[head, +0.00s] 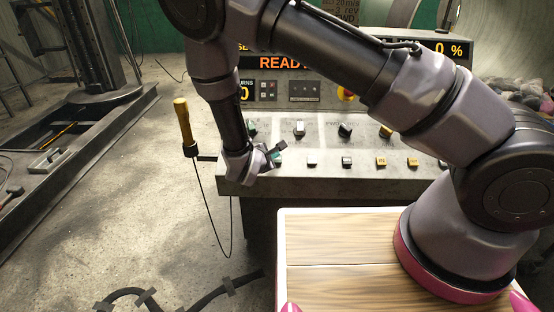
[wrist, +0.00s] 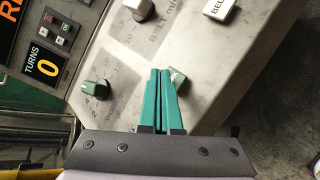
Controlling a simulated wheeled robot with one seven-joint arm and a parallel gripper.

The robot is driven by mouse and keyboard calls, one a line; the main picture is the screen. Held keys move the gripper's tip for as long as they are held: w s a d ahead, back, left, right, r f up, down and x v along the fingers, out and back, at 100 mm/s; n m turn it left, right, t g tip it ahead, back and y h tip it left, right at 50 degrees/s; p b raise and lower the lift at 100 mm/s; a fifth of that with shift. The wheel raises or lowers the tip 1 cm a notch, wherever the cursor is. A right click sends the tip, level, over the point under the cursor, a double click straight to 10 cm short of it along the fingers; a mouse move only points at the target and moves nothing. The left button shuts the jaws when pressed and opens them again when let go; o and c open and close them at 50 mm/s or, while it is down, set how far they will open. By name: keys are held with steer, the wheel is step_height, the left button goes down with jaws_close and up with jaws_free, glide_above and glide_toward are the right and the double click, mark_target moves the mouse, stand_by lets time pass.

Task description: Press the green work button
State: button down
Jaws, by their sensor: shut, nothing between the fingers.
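The green work button (wrist: 179,75) is a small square cap on the sloped grey panel, partly hidden by my gripper. In the head view the work button (head: 278,161) is at the left end of the lower row, mostly behind my gripper (head: 268,155). In the wrist view my gripper (wrist: 160,72) has its two teal fingers shut together and empty. Their tips are just left of the button and overlap its edge in the picture. I cannot tell whether they touch it. The button's label is hidden.
A green knob (wrist: 95,93) and a white knob (wrist: 138,8) are on the panel near the fingers. A white belt button (wrist: 220,9) is to the right. The console display (head: 280,63) reads READY. A yellow-handled tool (head: 183,121) hangs at the console's left.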

steer(key=shift+f, duration=0.1)
stand_by(0.3)
steer(key=shift+w+f, duration=0.1)
steer(key=shift+f, duration=0.2)
